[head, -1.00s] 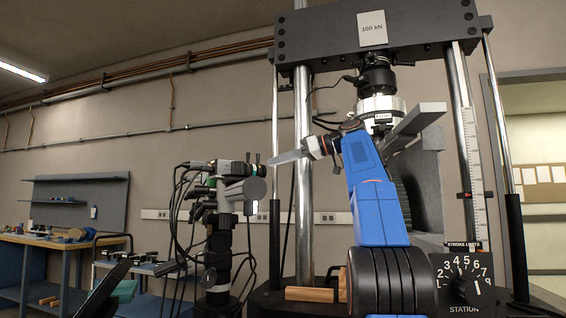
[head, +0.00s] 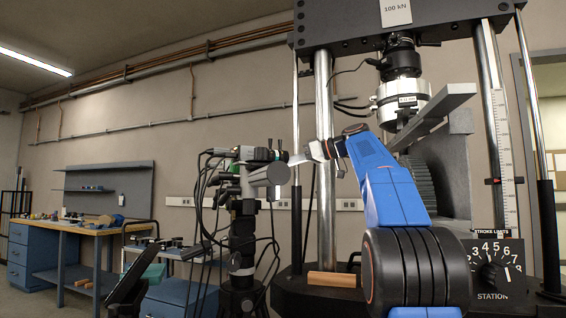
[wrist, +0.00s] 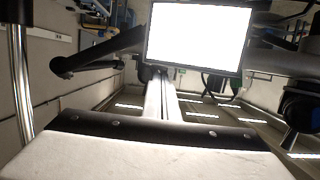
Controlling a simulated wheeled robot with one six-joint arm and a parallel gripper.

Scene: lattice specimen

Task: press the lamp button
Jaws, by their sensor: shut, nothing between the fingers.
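My gripper (head: 294,160) is a pale narrow shape pointing left, beside the stand-mounted rig (head: 243,210) in the head view. Its shut fingers (wrist: 158,80) run up the middle of the wrist view, empty. A bright white rectangular panel (wrist: 198,35), which looks like the lamp's lit face, fills the upper middle there, with a dark frame around it. The fingertips appear near the panel's lower edge; I cannot tell whether they touch anything. I cannot make out the lamp button in either view.
A large test frame (head: 325,150) with a load cell (head: 402,97) and a grey bracket (head: 435,115) stands at the right. Black cables hang around the rig. Dark arms (wrist: 100,50) flank the panel. A workbench (head: 70,235) is far left.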

